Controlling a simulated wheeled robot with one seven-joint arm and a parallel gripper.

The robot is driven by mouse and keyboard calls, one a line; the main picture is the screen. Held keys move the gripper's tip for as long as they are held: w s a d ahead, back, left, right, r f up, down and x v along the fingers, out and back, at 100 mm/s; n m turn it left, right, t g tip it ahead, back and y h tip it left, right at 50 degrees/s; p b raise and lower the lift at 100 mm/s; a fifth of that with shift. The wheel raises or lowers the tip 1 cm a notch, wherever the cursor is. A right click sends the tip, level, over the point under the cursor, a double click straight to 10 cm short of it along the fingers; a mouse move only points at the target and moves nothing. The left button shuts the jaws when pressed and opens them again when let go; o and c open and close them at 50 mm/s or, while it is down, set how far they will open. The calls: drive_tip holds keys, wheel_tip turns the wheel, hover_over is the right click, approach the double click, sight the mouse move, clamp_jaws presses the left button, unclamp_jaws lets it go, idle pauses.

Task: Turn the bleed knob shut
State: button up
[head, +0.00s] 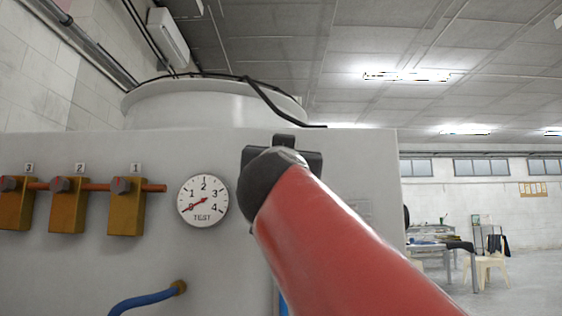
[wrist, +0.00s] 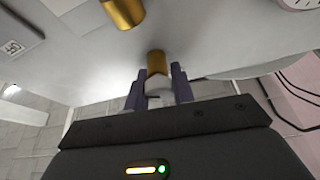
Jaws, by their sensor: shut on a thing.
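In the wrist view my gripper (wrist: 158,80) has its two dark fingers on either side of a small knob, with a pale grey part (wrist: 159,83) between them and a brass part (wrist: 156,60) behind. I take this to be the bleed knob, and my gripper is shut on it. The knob sits close to the grey panel. In the head view my red arm reaches to the panel right of the TEST gauge (head: 203,200), hiding the knob and my fingertips. The gauge's red needle lies near 0. How far the knob is turned cannot be told.
A blue hose (head: 145,299) leaves a fitting below the gauge. Another brass piece (wrist: 123,12) stands near the knob in the wrist view. Open floor and a table are at right.

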drive_tip(key=shift+n, duration=0.5)
drive_tip(key=n+g+y+p, duration=0.2)
drive_tip(key=n, duration=0.6)
drive_tip(key=n+g+y+p, duration=0.2)
drive_tip(key=n+y, duration=0.1)
drive_tip(key=n, duration=0.6)
drive_tip(key=a+f+n+g+y+p, duration=0.1)
drive_tip(key=n+g+y+p, duration=0.1)
drive_tip(key=n, duration=0.6)
drive_tip(key=shift+n+g+p, duration=0.3)
drive_tip(key=shift+n, duration=0.1)
drive_tip(key=shift+d, duration=0.1)
drive_tip(key=o, duration=1)
